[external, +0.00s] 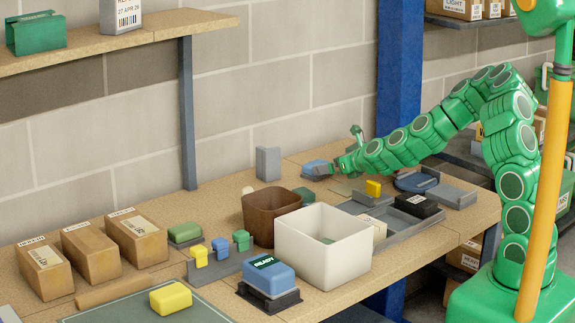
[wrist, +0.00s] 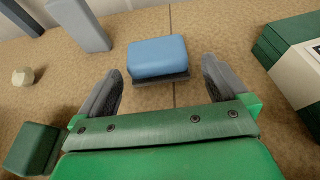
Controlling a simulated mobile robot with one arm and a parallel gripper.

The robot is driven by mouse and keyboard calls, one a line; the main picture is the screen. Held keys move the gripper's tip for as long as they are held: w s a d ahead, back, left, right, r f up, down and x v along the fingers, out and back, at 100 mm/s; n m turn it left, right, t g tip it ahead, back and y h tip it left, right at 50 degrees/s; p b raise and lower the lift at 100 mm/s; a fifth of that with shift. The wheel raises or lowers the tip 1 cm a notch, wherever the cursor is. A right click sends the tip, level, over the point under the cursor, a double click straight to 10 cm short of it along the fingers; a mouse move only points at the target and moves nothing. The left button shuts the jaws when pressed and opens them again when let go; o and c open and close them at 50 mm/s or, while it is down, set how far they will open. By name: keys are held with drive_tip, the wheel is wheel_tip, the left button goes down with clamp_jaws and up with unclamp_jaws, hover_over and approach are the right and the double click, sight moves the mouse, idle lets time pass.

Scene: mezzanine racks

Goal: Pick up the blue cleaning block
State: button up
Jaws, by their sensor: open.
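A blue block (wrist: 157,56) with rounded edges sits on a thin dark base in the wrist view, ahead of my gripper and centred between its fingers. In the external view this blue block (external: 315,167) is on the wooden bench near the wall, just left of my gripper (external: 340,156). My gripper (wrist: 161,78) is open and empty, its two grey fingers apart on either side of the line to the block. I cannot tell the exact gap to it. Another blue block (external: 269,275), labelled READY, sits on a black base at the bench's front.
A grey upright piece (wrist: 80,22) stands left of the block, and a green and white box (wrist: 294,55) stands to the right. A white bin (external: 322,248), a brown bin (external: 270,215) and a grey tray (external: 388,225) occupy the bench. Bare wood surrounds the block.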

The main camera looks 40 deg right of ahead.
sight(315, 163)
drive_tip(key=shift+a+x, duration=0.2)
drive_tip(key=shift+x, duration=3.15)
drive_tip(key=c, duration=0.8)
drive_tip(key=shift+r, duration=0.1)
drive_tip(key=shift+r, duration=1.55)
drive_tip(key=s+r, duration=0.3)
drive_tip(key=s, duration=0.1)
drive_tip(key=s+r, duration=0.3)
drive_tip(key=s, duration=0.2)
drive_tip(key=s+r, duration=0.3)
drive_tip(key=s, duration=0.2)
drive_tip(key=shift+a+r, duration=0.3)
drive_tip(key=shift+r, duration=0.05)
